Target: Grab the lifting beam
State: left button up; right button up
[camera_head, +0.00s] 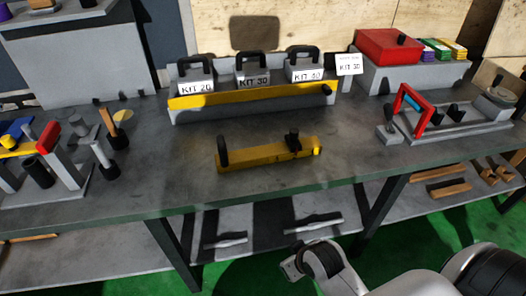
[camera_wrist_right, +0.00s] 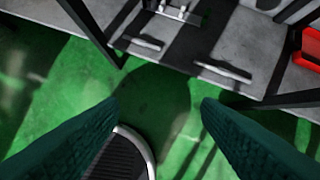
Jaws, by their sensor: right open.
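The lifting beam appears to be the yellow bar (camera_head: 265,157) lying on the grey bench top near its front edge, with a black upright part at its left end and a black fitting near its right end. My right arm (camera_head: 330,262) reaches in from the lower right, in front of and below the bench edge, well apart from the bar. In the right wrist view my right gripper (camera_wrist_right: 159,105) is open, its two dark green fingers wide apart with nothing between them, over the green floor. My left gripper is not in view.
Behind the bar a yellow-topped rack (camera_head: 250,99) holds kit cases (camera_head: 252,68). A red-handled fixture (camera_head: 411,108) stands right and a tool stand (camera_head: 60,165) left. A lower shelf (camera_head: 270,222) holds tools. The bench top around the bar is mostly clear.

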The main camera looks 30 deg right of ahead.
jog(key=w+d+r+m+t, duration=0.1)
jog(key=w+d+r+t, duration=0.3)
jog(key=w+r, duration=0.4)
jog(key=m+t+h, duration=0.2)
jog(key=t+h, duration=0.1)
jog(key=t, duration=0.1)
send_near(295, 143)
jog(key=shift+m, duration=0.3)
jog(key=x, duration=0.4)
jog(key=shift+w+a+f+p, duration=0.1)
jog(key=shift+p, duration=0.2)
jog(key=shift+x, duration=2.95)
grip_shut()
